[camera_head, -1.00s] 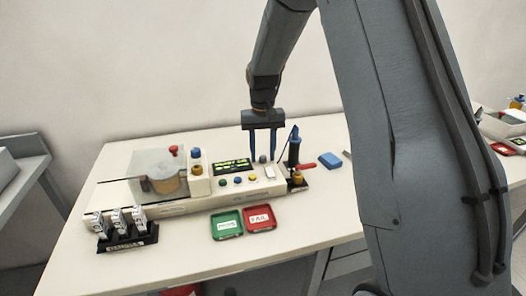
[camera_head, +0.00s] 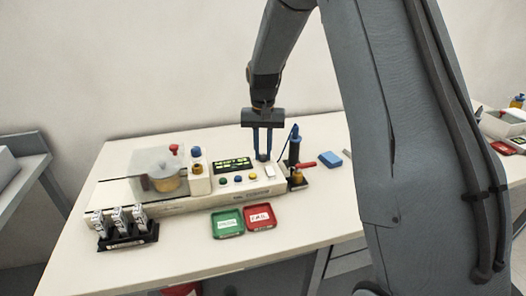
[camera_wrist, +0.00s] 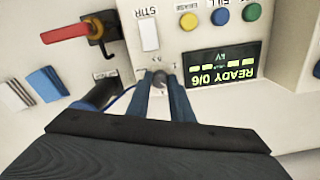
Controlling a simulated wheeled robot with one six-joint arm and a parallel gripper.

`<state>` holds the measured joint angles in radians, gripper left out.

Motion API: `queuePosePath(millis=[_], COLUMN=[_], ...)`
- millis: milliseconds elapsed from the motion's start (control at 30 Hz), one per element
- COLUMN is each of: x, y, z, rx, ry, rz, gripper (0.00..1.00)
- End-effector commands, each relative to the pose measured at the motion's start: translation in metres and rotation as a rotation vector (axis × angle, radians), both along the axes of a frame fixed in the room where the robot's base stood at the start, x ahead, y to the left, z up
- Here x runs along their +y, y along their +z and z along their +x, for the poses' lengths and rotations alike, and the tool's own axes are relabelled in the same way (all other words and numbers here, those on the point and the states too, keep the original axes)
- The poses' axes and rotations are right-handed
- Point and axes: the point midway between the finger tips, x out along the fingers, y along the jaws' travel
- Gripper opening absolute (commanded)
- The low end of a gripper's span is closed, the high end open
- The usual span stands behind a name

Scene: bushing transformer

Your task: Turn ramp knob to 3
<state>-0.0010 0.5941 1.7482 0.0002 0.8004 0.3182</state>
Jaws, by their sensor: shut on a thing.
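The ramp knob (camera_wrist: 160,79) is a small grey dial on the white tester panel (camera_head: 262,186), between the white STIR switch and the back edge. My gripper (camera_wrist: 159,84) points down with one blue finger on each side of the knob and is shut on it. In the head view my gripper (camera_head: 262,157) is at the panel's right part, and its fingers cover much of the knob. Small marks surround the knob, but its pointer setting cannot be read.
The green display (camera_wrist: 222,63) reads READY 0/6. Coloured buttons (camera_wrist: 188,21) and the STIR switch (camera_wrist: 148,34) are close by. A red-handled valve (camera_wrist: 66,32) and a dark upright tool (camera_head: 294,148) stand to the side. Green (camera_head: 228,234) and red (camera_head: 271,224) trays lie in front.

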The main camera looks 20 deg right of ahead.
Motion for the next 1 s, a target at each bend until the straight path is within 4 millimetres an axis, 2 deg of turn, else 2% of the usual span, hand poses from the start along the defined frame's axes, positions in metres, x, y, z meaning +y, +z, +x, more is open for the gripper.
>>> queuePosePath(millis=[600,1000], x=[-0.0009,-0.0011], y=[0.0016,0.0019], z=[0.0011,0.0014], rx=[-0.003,-0.004], ry=[-0.565,-0.809], rz=[-0.001,0.0], gripper=[0.0,0.0])
